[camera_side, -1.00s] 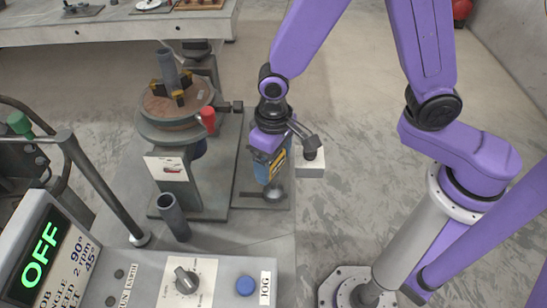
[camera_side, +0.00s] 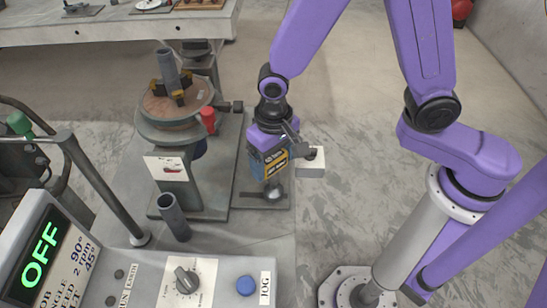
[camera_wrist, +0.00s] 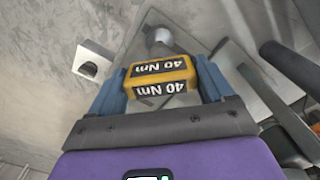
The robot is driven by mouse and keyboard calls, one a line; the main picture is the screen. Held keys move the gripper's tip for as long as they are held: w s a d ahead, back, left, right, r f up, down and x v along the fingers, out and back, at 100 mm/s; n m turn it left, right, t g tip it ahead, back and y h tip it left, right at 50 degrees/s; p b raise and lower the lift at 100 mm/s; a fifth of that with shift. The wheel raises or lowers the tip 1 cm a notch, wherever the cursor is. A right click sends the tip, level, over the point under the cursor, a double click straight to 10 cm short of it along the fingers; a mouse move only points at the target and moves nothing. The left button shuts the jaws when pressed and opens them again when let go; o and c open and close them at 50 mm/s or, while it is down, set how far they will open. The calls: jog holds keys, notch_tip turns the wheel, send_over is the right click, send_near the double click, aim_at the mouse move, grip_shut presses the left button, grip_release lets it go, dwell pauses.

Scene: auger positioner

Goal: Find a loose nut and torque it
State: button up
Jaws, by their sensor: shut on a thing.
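My gripper (camera_side: 268,160) hangs near the middle of the side view, right of the positioner. It is shut on a yellow tool block (camera_wrist: 161,77) marked "40 Nm", held between blue fingers in the wrist view. The block also shows in the side view (camera_side: 275,164). The positioner's round brown table (camera_side: 155,108) carries an upright grey pipe (camera_side: 167,66) held among yellow-and-black clamps (camera_side: 180,97). My gripper is apart from the table. I cannot make out any single nut or whether one is loose.
A white block (camera_side: 311,165) stands right of my gripper; it also shows in the wrist view (camera_wrist: 88,67). A red-topped handle (camera_side: 208,120) sits by the table. A short grey pipe (camera_side: 173,217) and a control panel reading OFF (camera_side: 42,256) stand in front.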

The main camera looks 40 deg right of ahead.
jog(key=shift+m, duration=1.1)
dwell(0.3)
jog(key=shift+r+n, duration=0.1)
jog(key=shift+n, duration=0.2)
jog(key=shift+r, duration=3.45)
